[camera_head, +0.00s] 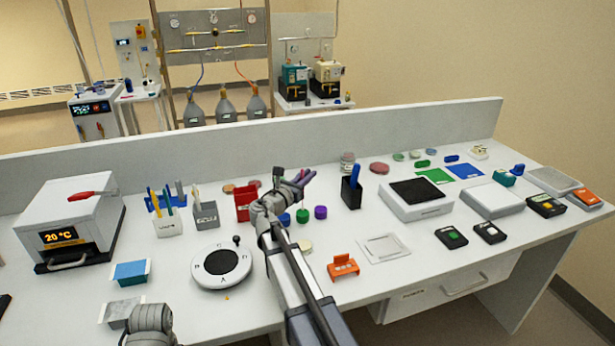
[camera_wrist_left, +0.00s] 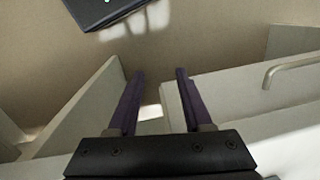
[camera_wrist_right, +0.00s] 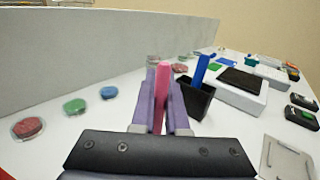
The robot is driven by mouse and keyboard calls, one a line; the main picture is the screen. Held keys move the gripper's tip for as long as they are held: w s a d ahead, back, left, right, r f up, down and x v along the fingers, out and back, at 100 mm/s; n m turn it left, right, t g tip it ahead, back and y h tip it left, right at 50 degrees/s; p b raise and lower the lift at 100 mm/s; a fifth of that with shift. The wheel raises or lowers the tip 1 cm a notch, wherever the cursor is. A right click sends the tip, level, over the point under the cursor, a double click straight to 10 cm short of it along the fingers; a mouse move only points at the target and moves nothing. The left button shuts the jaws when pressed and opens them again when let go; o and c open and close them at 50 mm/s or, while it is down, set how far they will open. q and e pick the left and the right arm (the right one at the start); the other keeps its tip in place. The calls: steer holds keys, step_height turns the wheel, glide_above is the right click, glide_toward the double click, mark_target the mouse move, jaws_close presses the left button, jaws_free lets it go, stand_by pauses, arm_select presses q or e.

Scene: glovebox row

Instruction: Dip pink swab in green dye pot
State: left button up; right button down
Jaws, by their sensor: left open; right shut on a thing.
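My right gripper (camera_head: 298,182) is shut on the pink swab (camera_wrist_right: 162,90), which stands between its purple fingers in the right wrist view. In the head view this gripper is above the middle of the bench. A small green pot (camera_head: 303,216) stands just below it, between a blue pot (camera_head: 285,218) and a purple pot (camera_head: 320,212). The swab's tip is not clear in the head view, and I see no contact with the green pot. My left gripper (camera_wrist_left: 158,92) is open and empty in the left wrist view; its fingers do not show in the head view.
A black holder with a blue item (camera_head: 352,190) stands right of the pots, and a red box (camera_head: 246,203) left. A round dial device (camera_head: 221,268) and an orange rack (camera_head: 343,266) lie nearer. Flat red (camera_wrist_right: 28,127) and green (camera_wrist_right: 75,106) dishes lie near the back wall.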

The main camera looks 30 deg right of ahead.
steer(key=shift+f+b, duration=0.55)
steer(key=shift+f, duration=0.05)
stand_by(1.7)
step_height(320, 180, up, 7)
steer(key=p, duration=0.7)
steer(key=shift+d, duration=0.1)
stand_by(0.7)
